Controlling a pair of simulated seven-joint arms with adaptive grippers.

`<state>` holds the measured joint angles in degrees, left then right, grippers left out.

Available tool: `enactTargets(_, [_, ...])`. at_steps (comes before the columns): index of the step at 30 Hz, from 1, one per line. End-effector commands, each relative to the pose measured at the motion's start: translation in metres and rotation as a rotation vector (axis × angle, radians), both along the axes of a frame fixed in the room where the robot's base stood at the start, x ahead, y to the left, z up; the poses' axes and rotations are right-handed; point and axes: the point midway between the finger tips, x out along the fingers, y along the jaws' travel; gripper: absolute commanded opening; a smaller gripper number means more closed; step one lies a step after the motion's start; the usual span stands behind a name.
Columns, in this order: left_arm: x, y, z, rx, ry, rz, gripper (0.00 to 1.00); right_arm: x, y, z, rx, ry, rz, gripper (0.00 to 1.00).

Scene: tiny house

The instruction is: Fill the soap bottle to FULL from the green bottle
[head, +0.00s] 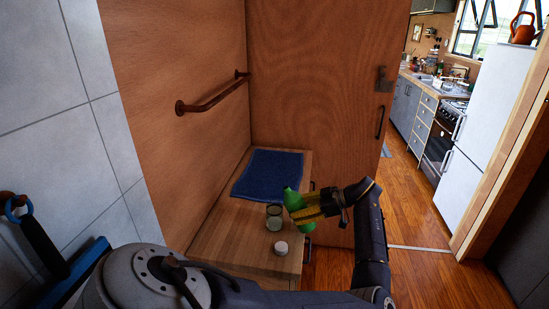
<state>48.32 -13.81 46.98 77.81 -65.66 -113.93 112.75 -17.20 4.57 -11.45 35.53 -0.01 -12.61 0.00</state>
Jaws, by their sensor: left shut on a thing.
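A small greenish see-through open container (274,218), which looks like the soap bottle, stands upright on the wooden cabinet top. A small round white piece (281,248), perhaps its cap, lies in front of it. My left gripper (303,207) is shut on the bright green bottle (292,198), just right of the soap bottle. The green bottle looks tilted and is partly hidden by the fingers; I cannot tell whether it touches the soap bottle. The fill level and any flow are too small to see. My right gripper is not in view.
A folded blue towel (268,174) lies on the cabinet top (222,240) behind the bottles. A wooden door (320,100) stands behind, and a rail (212,99) is on the wall. A kitchen with a white fridge (490,120) shows at right.

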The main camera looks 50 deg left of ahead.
Motion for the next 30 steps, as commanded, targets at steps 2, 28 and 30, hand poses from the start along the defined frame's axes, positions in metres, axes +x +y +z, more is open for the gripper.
enactTargets(2, [0.0,0.001,0.014,-0.036,-0.039,0.003,0.11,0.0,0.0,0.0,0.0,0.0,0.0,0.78])
enactTargets(28, [0.012,-0.014,0.017,-0.461,-0.355,0.0,0.11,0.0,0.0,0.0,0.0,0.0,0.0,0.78])
enactTargets(30, [0.012,-0.015,0.019,-0.484,-0.373,0.001,0.11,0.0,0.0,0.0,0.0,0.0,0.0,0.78])
